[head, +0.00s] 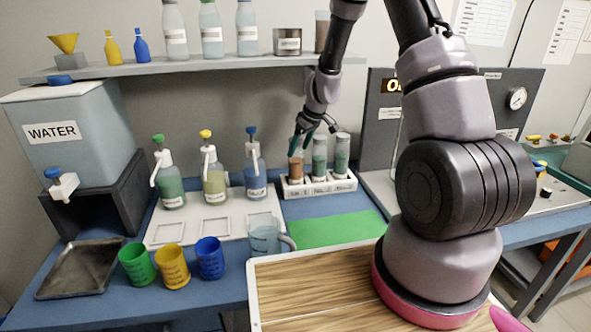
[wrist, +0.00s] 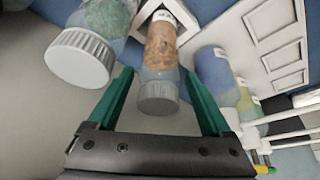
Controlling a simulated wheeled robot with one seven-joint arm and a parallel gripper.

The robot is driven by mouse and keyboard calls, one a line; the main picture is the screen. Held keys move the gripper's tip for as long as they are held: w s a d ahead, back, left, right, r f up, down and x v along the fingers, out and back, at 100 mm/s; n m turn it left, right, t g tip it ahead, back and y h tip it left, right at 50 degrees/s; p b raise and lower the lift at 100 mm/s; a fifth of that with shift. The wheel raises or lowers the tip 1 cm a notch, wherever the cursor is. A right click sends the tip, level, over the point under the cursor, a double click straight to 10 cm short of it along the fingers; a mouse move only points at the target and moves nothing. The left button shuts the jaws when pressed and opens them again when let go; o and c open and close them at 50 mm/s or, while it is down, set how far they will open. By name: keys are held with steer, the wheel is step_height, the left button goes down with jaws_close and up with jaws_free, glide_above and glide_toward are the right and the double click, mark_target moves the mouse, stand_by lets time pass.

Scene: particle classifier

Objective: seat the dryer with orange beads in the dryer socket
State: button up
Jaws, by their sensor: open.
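The dryer with orange beads (head: 296,168) stands upright in the leftmost place of a white labelled rack (head: 320,186) at the back of the bench. In the wrist view, this dryer (wrist: 161,48) has its grey cap toward me and its far end in a white square opening (wrist: 143,12). My gripper (head: 303,142) is open at the dryer's top; in the wrist view, the green fingers of my gripper (wrist: 156,75) are on either side of it, with gaps. I cannot tell which place is the dryer socket.
A blue-capped bottle (head: 255,178) is to the left. A green mat (head: 325,229) in front is clear. A shelf (head: 200,68) runs above.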

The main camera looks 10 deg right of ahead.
mark_target(295, 164)
steer(key=shift+x, duration=1.55)
jaws_close()
